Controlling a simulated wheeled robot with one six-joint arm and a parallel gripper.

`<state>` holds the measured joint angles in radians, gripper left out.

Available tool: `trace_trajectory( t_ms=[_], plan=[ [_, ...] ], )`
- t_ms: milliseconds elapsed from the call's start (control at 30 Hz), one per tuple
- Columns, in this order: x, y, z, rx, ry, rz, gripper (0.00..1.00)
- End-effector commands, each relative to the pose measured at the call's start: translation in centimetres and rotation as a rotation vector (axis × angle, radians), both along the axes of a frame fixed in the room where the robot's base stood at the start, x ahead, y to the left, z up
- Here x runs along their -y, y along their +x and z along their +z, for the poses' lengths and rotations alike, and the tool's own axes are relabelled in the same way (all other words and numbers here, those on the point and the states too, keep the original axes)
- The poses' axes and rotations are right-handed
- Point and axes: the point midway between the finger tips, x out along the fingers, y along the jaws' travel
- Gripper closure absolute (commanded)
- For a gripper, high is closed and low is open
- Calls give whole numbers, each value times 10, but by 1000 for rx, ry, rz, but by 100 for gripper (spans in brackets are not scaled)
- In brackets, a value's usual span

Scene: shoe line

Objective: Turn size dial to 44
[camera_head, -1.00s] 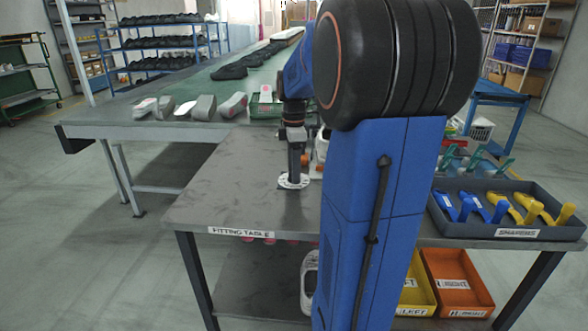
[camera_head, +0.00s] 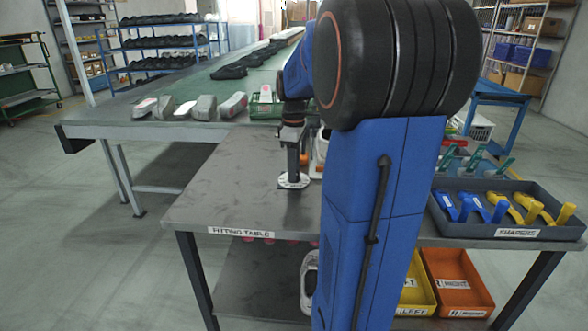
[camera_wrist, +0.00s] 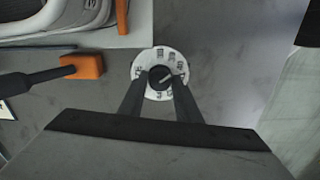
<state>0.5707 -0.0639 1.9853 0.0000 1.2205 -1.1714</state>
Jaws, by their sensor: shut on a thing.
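The size dial is a round white disc (camera_wrist: 146,64) with dark printed size marks around its rim, on the grey fitting table (camera_head: 225,190). Its dark centre knob (camera_wrist: 161,74) carries a light pointer line that slants up and to the right in the wrist view. The marks are too small to read surely. My gripper (camera_wrist: 160,82) is shut on the knob, one finger on each side. In the head view my gripper (camera_head: 293,170) stands upright over the white disc (camera_head: 294,181), and the knob is hidden.
An orange block (camera_wrist: 84,67) with a dark bar and a white-and-grey device (camera_wrist: 70,15) are close to the dial. A shapers tray (camera_head: 515,231) with blue and yellow pieces lies at the right. Shoes line the green conveyor (camera_head: 185,88) behind. The table's left part is clear.

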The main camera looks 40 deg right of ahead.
Motion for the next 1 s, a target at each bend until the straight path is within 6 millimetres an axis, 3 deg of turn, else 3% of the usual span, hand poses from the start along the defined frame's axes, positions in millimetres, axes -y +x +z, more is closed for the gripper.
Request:
trace_trajectory(
  t_ms=[1000],
  plan=[
    [0, 0, 1, 2, 0, -964, 92]
  ],
)
